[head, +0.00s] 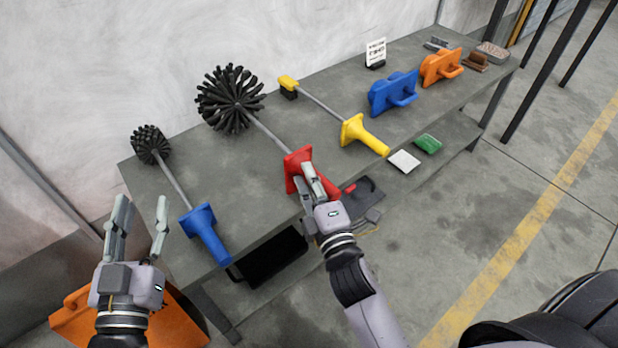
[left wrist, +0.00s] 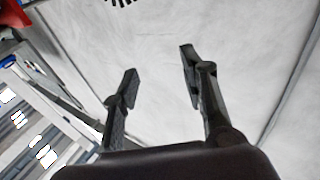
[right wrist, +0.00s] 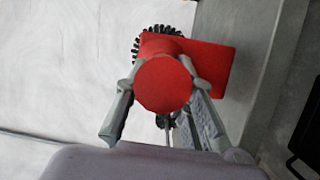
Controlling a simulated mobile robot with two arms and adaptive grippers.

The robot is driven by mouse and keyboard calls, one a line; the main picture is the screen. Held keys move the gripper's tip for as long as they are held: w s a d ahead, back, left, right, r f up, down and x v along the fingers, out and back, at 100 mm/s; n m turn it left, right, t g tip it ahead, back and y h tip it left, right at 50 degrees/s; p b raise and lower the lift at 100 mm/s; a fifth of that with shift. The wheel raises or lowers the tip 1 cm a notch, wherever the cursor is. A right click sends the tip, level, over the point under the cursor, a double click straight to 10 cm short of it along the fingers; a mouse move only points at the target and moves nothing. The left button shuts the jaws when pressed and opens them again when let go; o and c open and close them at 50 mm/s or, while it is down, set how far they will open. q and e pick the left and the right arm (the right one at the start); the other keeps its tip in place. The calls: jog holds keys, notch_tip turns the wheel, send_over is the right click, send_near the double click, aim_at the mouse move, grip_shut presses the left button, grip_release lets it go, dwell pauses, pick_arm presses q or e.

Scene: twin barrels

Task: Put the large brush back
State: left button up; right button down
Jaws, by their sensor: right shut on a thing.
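The large brush has a round black bristle head (head: 231,100), a grey rod and a red handle with a square red guard (head: 296,163). It lies over the grey table, its handle toward the front edge. My right gripper (head: 316,185) is shut on the red handle, which also shows end-on between the fingers in the right wrist view (right wrist: 163,84). I cannot tell whether the brush touches the tabletop. My left gripper (head: 138,225) is open and empty left of the table's front; its spread fingers show in the left wrist view (left wrist: 160,85).
On the table (head: 220,170) lie a smaller blue-handled brush (head: 204,228) to the left and a yellow-handled tool (head: 362,134) to the right. Blue (head: 392,94) and orange (head: 441,68) handled blocks stand further right. A sign (head: 376,50) stands behind. A lower shelf holds several items.

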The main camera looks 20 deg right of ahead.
pick_arm(q)
jog(key=shift+s+d+r+t+b, duration=0.15)
jog(key=shift+r+t, duration=0.3)
jog(key=shift+r, duration=0.3)
jog(key=shift+s+d+r+t+b, duration=0.15)
jog(key=shift+r+t, duration=0.3)
jog(key=shift+r, duration=0.25)
pick_arm(e)
jog(key=shift+f, duration=0.35)
jog(key=c, duration=1.3)
grip_release()
jog(key=shift+f, duration=0.2)
pick_arm(q)
jog(key=shift+a, duration=0.1)
pick_arm(e)
jog(key=shift+s+a+f, duration=0.1)
jog(key=shift+s+f, duration=0.05)
jog(key=shift+s, duration=3.9)
